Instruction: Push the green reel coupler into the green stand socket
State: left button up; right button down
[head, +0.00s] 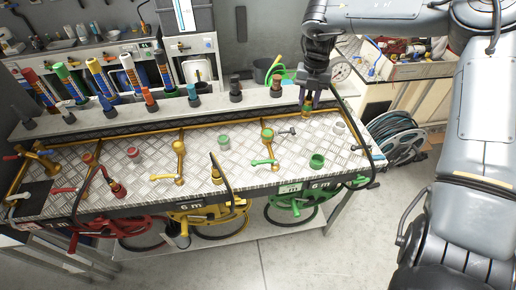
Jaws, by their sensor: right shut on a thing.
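My right gripper (308,103) points down above the back right part of the bench, shut on the green reel coupler (307,109), a small brass-and-green piece mostly hidden by the fingers. A green ring-shaped socket (317,161) with an open top stands on the bench top near its front right edge. The coupler is above and behind this socket, apart from it. The green reel (292,203) hangs under the bench's right end. My left gripper is not in view.
The tread-plate bench top (240,157) also carries a green round fitting (224,141), a green-handled tap (267,148), a yellow coupler (216,176) and a red coupler (118,189). A shelf (210,106) with several dark fittings runs behind. A black hose (360,137) arches at right.

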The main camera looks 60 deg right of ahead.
jog(key=f+b, duration=0.1)
jog(key=w+f+b, duration=0.1)
jog(key=b, duration=0.1)
jog(key=shift+w+d, duration=0.1)
jog(key=shift+w, duration=0.15)
jog(key=shift+f+b, duration=0.5)
jog(key=shift+b, duration=0.2)
pick_arm(q)
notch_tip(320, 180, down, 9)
jog(key=b, duration=0.2)
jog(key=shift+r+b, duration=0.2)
jog(key=shift+b, duration=0.15)
pick_arm(e)
jog(key=shift+w+a+f, duration=0.55)
jog(key=shift+w+f, duration=1.3)
jog(key=shift+w+a+f, duration=0.5)
jog(key=shift+w+f, duration=1.3)
jog(key=shift+f, duration=0.05)
jog(key=shift+w+a+f, duration=0.55)
jog(key=shift+w+f, duration=1.3)
jog(key=shift+f, duration=0.1)
jog(key=c, duration=0.8)
grip_release()
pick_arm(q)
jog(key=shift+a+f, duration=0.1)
pick_arm(e)
jog(key=shift+o, duration=0.2)
